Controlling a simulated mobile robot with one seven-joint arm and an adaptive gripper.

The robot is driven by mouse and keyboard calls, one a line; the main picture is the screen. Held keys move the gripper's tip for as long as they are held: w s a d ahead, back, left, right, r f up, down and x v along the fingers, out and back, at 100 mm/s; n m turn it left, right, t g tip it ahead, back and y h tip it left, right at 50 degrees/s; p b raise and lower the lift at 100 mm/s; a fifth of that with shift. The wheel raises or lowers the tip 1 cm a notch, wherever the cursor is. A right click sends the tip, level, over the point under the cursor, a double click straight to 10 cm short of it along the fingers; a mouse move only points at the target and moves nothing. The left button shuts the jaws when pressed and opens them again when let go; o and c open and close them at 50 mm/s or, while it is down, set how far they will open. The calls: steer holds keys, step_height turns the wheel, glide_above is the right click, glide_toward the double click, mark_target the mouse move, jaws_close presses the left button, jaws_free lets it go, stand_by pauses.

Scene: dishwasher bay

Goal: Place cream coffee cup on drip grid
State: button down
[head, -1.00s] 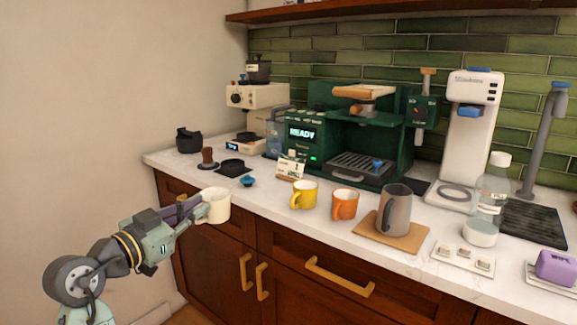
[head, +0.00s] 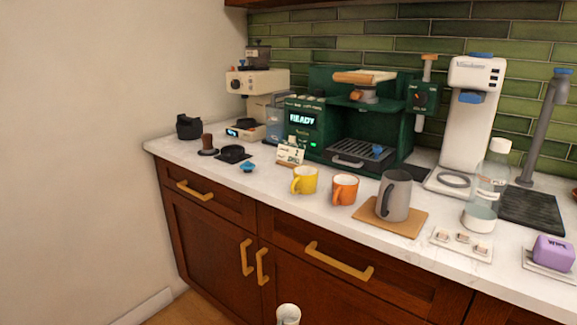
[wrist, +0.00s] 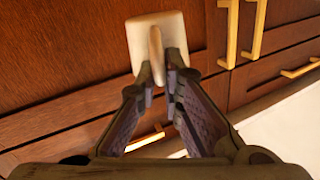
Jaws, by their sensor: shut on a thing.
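The cream coffee cup (wrist: 140,38) is in the wrist view, in front of the brown cabinet fronts. My gripper (wrist: 160,76) is shut on its handle, one finger on each side. The cup hangs clear of the cabinet, touching nothing else that I can see. The drip grid (head: 350,149) is the dark slatted tray at the base of the green espresso machine (head: 335,112). A small blue item (head: 378,150) is at its right side.
A yellow cup (head: 307,181), an orange cup (head: 346,190) and a grey pitcher (head: 399,196) on a board stand along the counter front before the machine. Gold handles (head: 338,262) stick out from the cabinets.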

steer(key=s+d+f+n+y, duration=0.1)
steer(key=s+f, duration=0.3)
steer(key=f, duration=0.5)
steer(key=s+d+f+n+y, duration=0.1)
steer(key=s+f+y, duration=0.3)
steer(key=f, duration=0.4)
steer(key=shift+s+f+n+t+y, duration=0.3)
steer(key=shift+f+n+t, duration=0.1)
steer(key=shift+n, duration=0.4)
steer(key=shift+s, duration=0.1)
